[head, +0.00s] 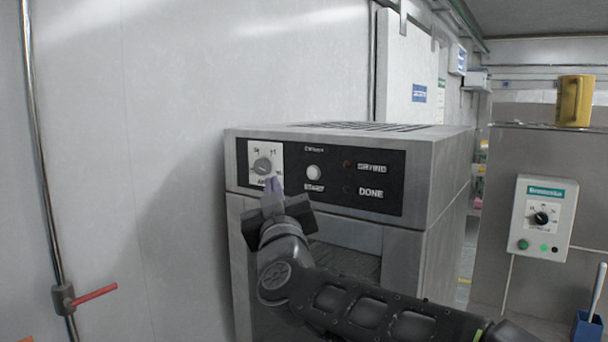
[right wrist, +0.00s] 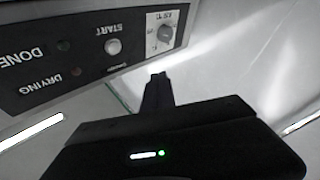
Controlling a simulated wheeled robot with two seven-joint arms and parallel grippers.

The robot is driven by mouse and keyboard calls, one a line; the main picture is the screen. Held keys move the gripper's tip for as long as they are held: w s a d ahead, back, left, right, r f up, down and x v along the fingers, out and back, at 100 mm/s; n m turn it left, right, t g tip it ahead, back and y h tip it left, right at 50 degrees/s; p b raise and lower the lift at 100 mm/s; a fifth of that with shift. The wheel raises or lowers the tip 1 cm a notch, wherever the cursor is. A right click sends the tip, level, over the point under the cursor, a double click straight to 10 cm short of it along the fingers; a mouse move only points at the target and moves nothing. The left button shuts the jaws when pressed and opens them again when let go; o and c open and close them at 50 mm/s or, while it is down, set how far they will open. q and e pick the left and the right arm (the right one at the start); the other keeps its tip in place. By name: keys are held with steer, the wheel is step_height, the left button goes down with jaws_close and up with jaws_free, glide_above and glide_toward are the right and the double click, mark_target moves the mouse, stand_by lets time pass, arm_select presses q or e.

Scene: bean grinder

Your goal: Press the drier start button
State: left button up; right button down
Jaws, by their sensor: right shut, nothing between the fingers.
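The drier (head: 400,148) is a grey box-shaped machine with a black control panel. The round white start button (head: 313,172) sits on the panel above the word START, right of a grey dial (head: 262,166) on a white plate. My right gripper (head: 272,187) is shut and empty, its tip just below and right of the dial, lower left of the button. In the right wrist view the panel appears upside down, with the start button (right wrist: 113,46) and the dial (right wrist: 165,34) beyond the fingertips (right wrist: 158,80). The fingers look apart from the button. My left gripper is not in view.
DRYING (head: 372,167) and DONE (head: 371,193) lamps are right of the button, both looking unlit. A control box (head: 541,217) and a yellow mug (head: 574,101) are at the right. A pipe with a red handle (head: 94,294) runs along the left wall.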

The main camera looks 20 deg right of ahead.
mark_target(312, 173)
steer(key=shift+d+n, duration=0.2)
steer(key=shift+n, duration=0.6)
steer(key=shift+w, duration=0.15)
steer(key=shift+w+d+b, duration=0.4)
steer(key=shift+w+d, duration=0.5)
steer(key=shift+d, duration=0.25)
steer(key=shift+w+d+b, duration=0.4)
steer(key=shift+w+d, duration=0.55)
steer(key=shift+d, duration=0.15)
steer(key=shift+w+d+b, duration=0.4)
steer(key=shift+w+d, duration=0.5)
steer(key=shift+d, duration=0.25)
steer(key=shift+w+d, duration=0.25)
steer(key=shift+d, duration=0.05)
